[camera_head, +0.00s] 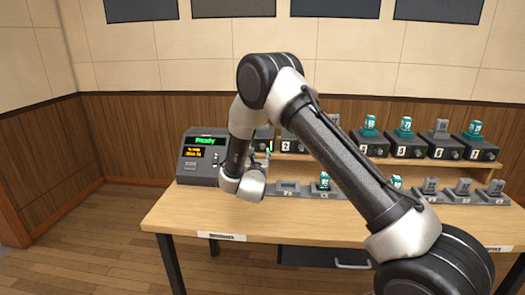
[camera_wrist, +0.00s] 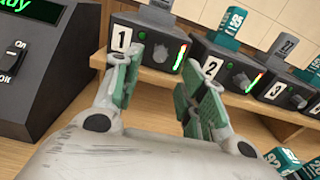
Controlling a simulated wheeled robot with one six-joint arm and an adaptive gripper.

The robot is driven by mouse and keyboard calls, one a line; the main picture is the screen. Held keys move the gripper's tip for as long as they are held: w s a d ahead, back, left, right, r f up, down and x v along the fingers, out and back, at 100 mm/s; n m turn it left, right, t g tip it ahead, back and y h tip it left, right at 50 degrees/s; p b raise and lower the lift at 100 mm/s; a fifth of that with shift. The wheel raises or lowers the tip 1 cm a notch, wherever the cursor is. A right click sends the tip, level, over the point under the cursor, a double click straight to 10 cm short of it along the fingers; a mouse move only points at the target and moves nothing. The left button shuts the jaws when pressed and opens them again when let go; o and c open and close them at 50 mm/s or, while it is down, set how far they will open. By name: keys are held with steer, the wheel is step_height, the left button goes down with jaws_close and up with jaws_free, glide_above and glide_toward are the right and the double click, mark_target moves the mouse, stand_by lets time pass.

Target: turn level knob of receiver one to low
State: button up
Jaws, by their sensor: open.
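Receiver one (camera_wrist: 143,28) is a dark box with a white "1" label, at the upper middle of the wrist view. Its round grey level knob (camera_wrist: 160,53) is on the front face. A lit, mostly green level bar (camera_wrist: 180,58) stands to the right of the knob. I cannot read the knob's pointer. My gripper (camera_wrist: 157,72) is open and empty, its green-padded fingers apart. In the picture the knob appears between the two fingertips, but I cannot tell the remaining depth gap. In the head view my arm hides most of receiver one.
Receiver two (camera_wrist: 228,65) is close to the right of the right finger, with more receivers along the shelf (camera_head: 300,157). A console (camera_head: 203,157) reading "Ready" stands to the left. Small packs (camera_head: 324,182) sit in chargers on the table (camera_head: 180,213) below.

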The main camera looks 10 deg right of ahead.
mark_target(262, 148)
steer(key=x, duration=0.7)
steer(key=shift+w, duration=0.35)
jaws_close()
